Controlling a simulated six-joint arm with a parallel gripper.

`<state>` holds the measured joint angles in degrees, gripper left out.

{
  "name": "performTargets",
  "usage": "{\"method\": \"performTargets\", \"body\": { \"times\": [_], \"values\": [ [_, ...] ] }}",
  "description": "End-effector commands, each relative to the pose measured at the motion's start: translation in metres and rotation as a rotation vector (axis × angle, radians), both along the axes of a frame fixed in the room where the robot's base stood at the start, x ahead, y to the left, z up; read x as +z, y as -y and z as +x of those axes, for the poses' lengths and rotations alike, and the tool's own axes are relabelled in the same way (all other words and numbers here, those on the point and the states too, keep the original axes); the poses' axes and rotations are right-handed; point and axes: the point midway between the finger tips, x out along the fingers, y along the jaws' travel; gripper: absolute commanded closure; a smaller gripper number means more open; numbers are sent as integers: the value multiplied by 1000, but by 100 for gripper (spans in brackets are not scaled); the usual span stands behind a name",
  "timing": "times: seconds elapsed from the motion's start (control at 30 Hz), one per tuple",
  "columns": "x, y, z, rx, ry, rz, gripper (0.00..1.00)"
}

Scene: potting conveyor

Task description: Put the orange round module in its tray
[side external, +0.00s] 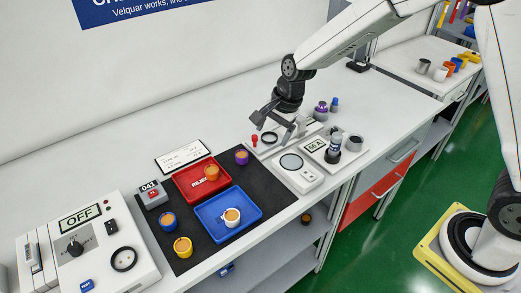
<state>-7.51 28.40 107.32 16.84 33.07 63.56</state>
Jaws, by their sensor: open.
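An orange round piece (211,171) stands in the red tray (187,187), which is lettered with what looks like "REJECT". A white round piece with an orange top (232,217) sits in the blue tray (214,232). On the dark mat, outside the trays, stand a blue piece with an orange top (168,221), a yellow one (183,248) and a purple one (241,157). Which of these is the module is not certain. My gripper (275,121) is open and appears empty, above the bench right of the mat, apart from all of these pieces.
A scale-like device (298,172) and a small device with a dark bottle (333,152) stand below and right of my gripper. A grey counter box (153,195) is left of the red tray. A control panel reading "OFF" (82,245) stands at front left.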

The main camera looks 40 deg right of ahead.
Motion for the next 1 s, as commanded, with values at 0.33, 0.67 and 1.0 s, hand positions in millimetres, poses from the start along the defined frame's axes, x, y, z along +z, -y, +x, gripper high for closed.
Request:
{"method": "performTargets", "body": {
  "times": [0.33,0.67,1.0],
  "values": [
    [11,54,-88,564,101,-223,10],
    [8,85,-166,1043,142,-383,10],
    [5,90,-185,1167,147,-418,10]
  ]
}}
